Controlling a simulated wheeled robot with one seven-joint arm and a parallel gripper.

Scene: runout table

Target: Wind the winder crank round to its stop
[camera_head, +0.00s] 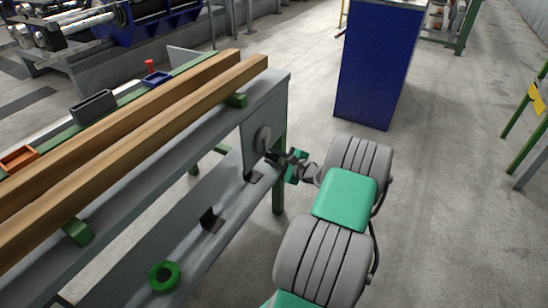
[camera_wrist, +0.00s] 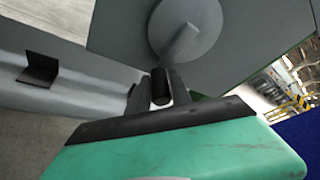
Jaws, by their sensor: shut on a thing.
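The winder crank (camera_wrist: 180,45) is on the grey end plate of the runout table. Its round grey disc (camera_head: 263,139) shows in the head view, and the crank arm points down and a little left in the wrist view. My gripper (camera_wrist: 160,88) is shut on the dark crank handle (camera_wrist: 160,80), with one dark finger on each side of it. In the head view my gripper (camera_head: 276,157) is at the plate, just right of and below the disc. The stop cannot be made out in either view.
Two long wooden beams (camera_head: 150,110) lie on the table (camera_head: 262,90). Black brackets (camera_head: 212,220) and a green ring (camera_head: 164,277) are on its lower grey panel. A blue cabinet (camera_head: 375,70) stands behind my arm.

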